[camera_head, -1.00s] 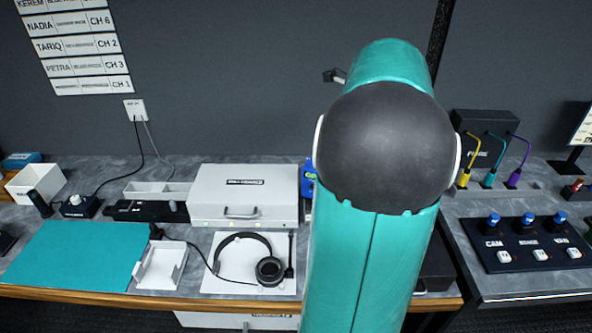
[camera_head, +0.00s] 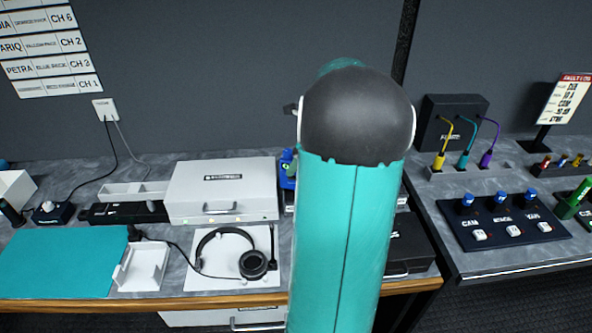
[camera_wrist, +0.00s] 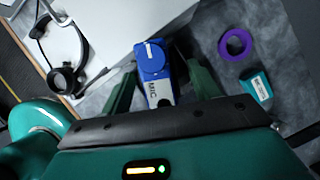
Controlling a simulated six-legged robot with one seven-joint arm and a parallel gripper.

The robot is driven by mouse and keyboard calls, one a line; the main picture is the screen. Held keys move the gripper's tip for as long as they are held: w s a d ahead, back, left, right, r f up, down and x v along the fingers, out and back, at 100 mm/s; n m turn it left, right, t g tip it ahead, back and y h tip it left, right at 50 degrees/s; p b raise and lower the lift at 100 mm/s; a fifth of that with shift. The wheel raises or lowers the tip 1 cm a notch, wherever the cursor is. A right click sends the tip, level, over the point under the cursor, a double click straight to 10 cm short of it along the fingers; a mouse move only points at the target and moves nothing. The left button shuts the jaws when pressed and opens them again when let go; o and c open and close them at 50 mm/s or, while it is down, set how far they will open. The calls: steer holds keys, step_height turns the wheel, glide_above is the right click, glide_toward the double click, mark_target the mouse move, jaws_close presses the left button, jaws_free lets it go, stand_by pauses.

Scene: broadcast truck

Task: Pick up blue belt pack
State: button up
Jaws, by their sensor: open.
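In the head view only a blue sliver of the pack (camera_head: 287,170) shows beside the white case; my own arm hides the rest and my gripper.
A headset (camera_head: 252,264) lies on a white mat left of my arm. A white case (camera_head: 222,190) stands close left of the pack. In the wrist view, a purple ring (camera_wrist: 235,44) and a small teal block (camera_wrist: 257,84) lie to the right. A button panel (camera_head: 500,222) is further right.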

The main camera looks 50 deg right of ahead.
steer(key=shift+w+f, duration=0.2)
steer(key=shift+f, duration=0.3)
steer(key=c, duration=1.1)
steer(key=shift+r, duration=0.1)
steer(key=shift+c, duration=0.9)
